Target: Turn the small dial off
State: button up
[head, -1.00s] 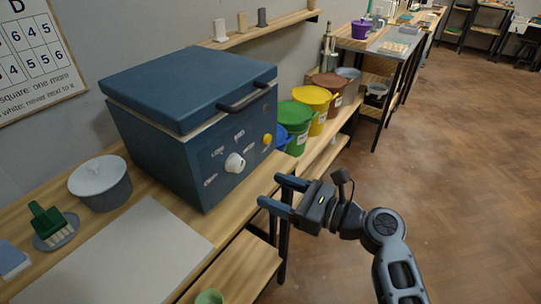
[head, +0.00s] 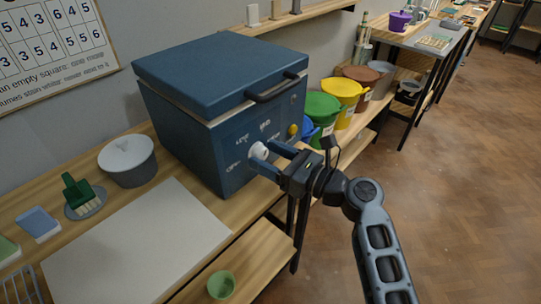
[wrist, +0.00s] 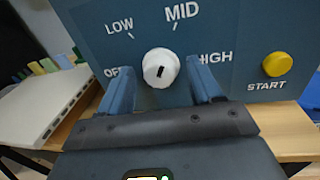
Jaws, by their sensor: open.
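The small dial is a white round knob (head: 258,151) on the front of a dark blue kiln-like box (head: 175,125). In the wrist view the knob (wrist: 161,68) has a short dark mark on its face, tilted slightly right of upright, roughly toward MID. The labels OFF, LOW, MID and HIGH surround it, with OFF at lower left, partly hidden by my left finger. My gripper (head: 262,156) is open, with one finger on each side of the knob. I see gaps beside the knob in the wrist view (wrist: 158,78); contact cannot be told.
A yellow START button (wrist: 277,64) sits right of the dial. The box's lid has a dark handle (head: 276,88). Green (head: 322,108) and yellow (head: 343,92) buckets stand to the right. A white board (head: 140,245) lies on the bench in front. Open floor is at right.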

jog(key=shift+c, duration=0.4)
jog(key=c, duration=1)
jog(key=shift+o, duration=0.2)
